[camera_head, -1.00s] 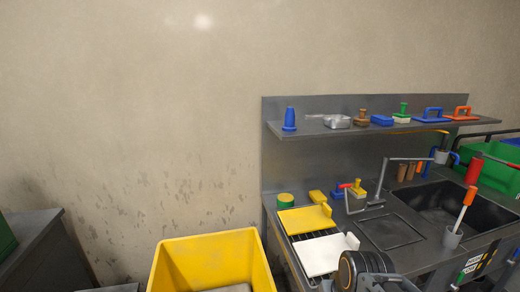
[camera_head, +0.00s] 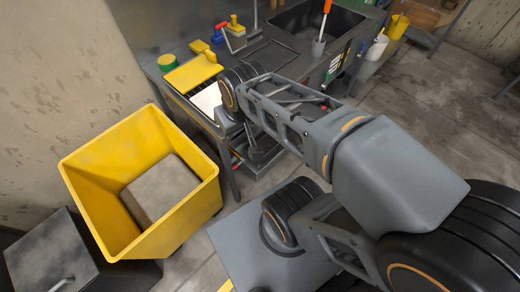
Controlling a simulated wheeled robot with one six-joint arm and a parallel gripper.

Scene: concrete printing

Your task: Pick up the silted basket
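I cannot make out a silted basket in the head view; the area beneath the sink bench is partly hidden by my arm. The bench has a dark sink basin (camera_head: 318,18) at the top. My arm reaches left across the picture to the front of the bench.
A large yellow bin (camera_head: 203,203) with a grey bottom stands left of the bench. A dark box (camera_head: 70,255) is at lower left. The floor at right is clear.

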